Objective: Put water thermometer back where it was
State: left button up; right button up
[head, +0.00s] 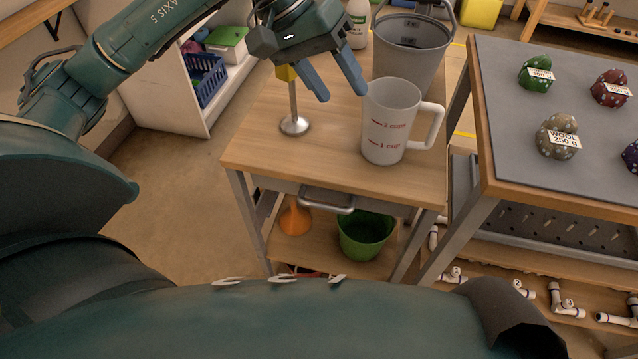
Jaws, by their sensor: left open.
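A thin upright metal stem on a round silver base (294,125) stands on the wooden cart top, with a yellow piece (286,73) at its upper end. This may be the water thermometer or its stand; I cannot tell which, as my left gripper partly covers the top. My left gripper (342,94) is open, its two blue fingers pointing down and to the right. It appears empty, above the cart between the stem and the white measuring cup. My right gripper is out of view.
The measuring cup (391,125) stands right of the gripper, with a grey bucket (408,60) and a white bottle (357,22) behind. A green bucket (365,236) and orange funnel (295,218) are on the lower shelf. A grey-topped table (510,100) with wool balls stands right.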

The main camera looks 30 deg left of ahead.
pick_arm(q)
jog(key=s+d+r+n+h, duration=0.1)
jog(key=s+d+n+h, duration=0.4)
jog(key=d+n+h, duration=0.4)
jog(key=s+d+r+n+h, duration=0.1)
jog(key=s+d+n+h, duration=0.45)
jog(key=n, duration=0.55)
jog(key=w+a+f+n+t+y, duration=0.25)
jog(key=n+t, duration=0.55)
jog(key=n, duration=0.6)
jog(key=w+a+f+n+t+y, duration=0.3)
jog(key=n+t, duration=0.5)
jog(key=n, duration=0.7)
jog(key=s+a+f+n+g+y, duration=0.2)
jog(key=s+f+n+y, duration=0.2)
jog(key=f+n, duration=0.5)
jog(key=s+a+f+n+g+y, duration=0.2)
jog(key=s+f+n+y, duration=0.2)
jog(key=f+n, duration=0.5)
jog(key=n+y, duration=0.2)
jog(key=n, duration=0.1)
jog(key=shift+a+y, duration=0.15)
jog(key=shift+y, duration=0.25)
jog(key=shift+r, duration=0.1)
